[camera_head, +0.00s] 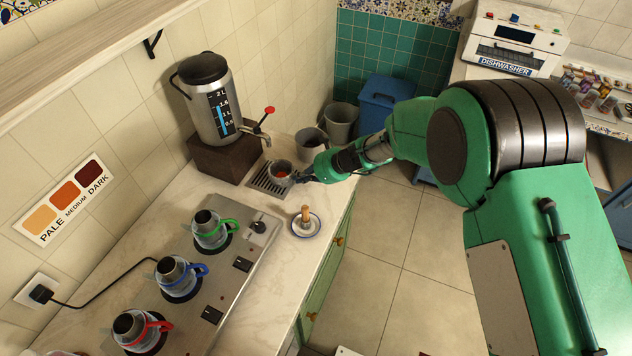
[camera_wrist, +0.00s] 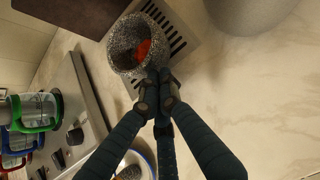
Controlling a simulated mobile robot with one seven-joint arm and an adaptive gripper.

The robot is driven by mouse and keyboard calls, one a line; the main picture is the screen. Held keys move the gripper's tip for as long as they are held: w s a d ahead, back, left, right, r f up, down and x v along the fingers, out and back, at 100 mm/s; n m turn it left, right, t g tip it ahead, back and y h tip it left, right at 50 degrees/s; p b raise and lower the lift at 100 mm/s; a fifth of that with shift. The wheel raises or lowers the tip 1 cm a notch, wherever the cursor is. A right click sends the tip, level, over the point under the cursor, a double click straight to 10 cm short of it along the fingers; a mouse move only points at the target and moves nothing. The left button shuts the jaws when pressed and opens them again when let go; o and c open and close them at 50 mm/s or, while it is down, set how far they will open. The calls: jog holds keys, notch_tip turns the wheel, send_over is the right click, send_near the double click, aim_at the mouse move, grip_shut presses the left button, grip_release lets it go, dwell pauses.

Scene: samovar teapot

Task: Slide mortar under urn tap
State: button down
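The mortar (camera_head: 281,172) is a small grey speckled stone bowl with something red inside. It stands upright on the slotted drip grate (camera_head: 262,184), close to the urn's tap (camera_head: 263,134); I cannot tell whether it is exactly below the spout. The urn (camera_head: 212,105) is a steel cylinder with a black lid, a blue level scale and a red-knobbed tap lever, on a brown block. My gripper (camera_head: 302,177) is at the mortar's right side. In the wrist view, its fingers (camera_wrist: 158,82) are together, with tips against or very near the mortar's wall (camera_wrist: 128,58).
A pestle (camera_head: 305,214) stands on a blue-rimmed saucer (camera_head: 306,230) in front of the gripper. A steel stove (camera_head: 225,262) with several coloured-handled pots is at the lower left. A grey pot (camera_head: 310,141) stands behind the gripper. The counter's edge is close on the right.

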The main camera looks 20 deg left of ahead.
jog(key=shift+a, duration=1.5)
jog(key=shift+d, duration=0.2)
jog(key=shift+d, duration=0.55)
jog(key=d, duration=0.3)
jog(key=shift+d+r, duration=0.1)
jog(key=shift+r, duration=0.25)
jog(key=p+v, duration=0.2)
jog(key=v, duration=0.7)
